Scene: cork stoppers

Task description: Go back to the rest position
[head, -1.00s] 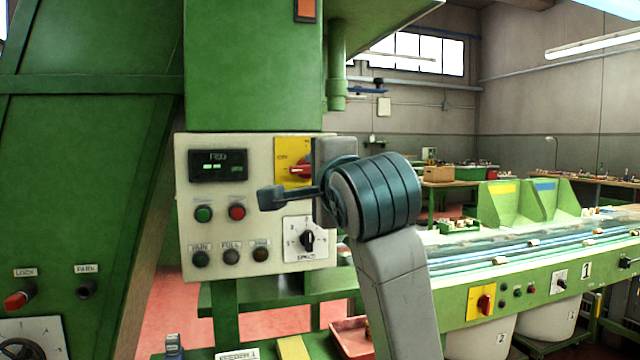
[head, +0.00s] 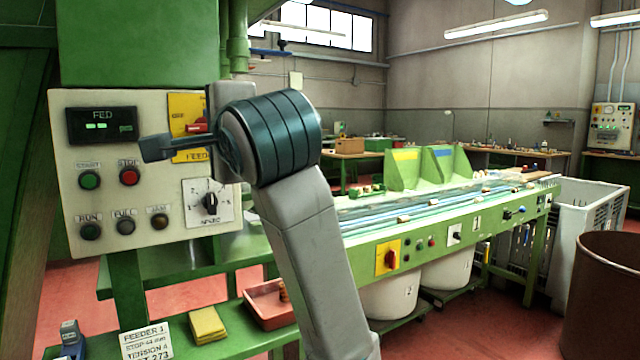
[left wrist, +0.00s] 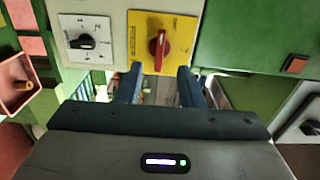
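My left arm rises in the lower middle of the head view, with its gripper (head: 150,149) in front of the cream control panel (head: 85,270). In the left wrist view the two dark fingers of this gripper (left wrist: 160,76) stand apart with nothing held between them. The red rotary knob (left wrist: 158,44) on its yellow plate (left wrist: 183,24) lies just beyond the fingertips; I cannot tell the exact gap. The knob (head: 197,126) is partly covered by my wrist in the head view. My right gripper is in neither view.
A green bench below the panel holds a red tray (head: 268,312), a yellow pad (head: 207,325) and a feeder sign (head: 147,343). A green conveyor (head: 365,258) runs to the right. A white crate (head: 590,215) and a brown drum (head: 607,290) stand at the right, with red floor between.

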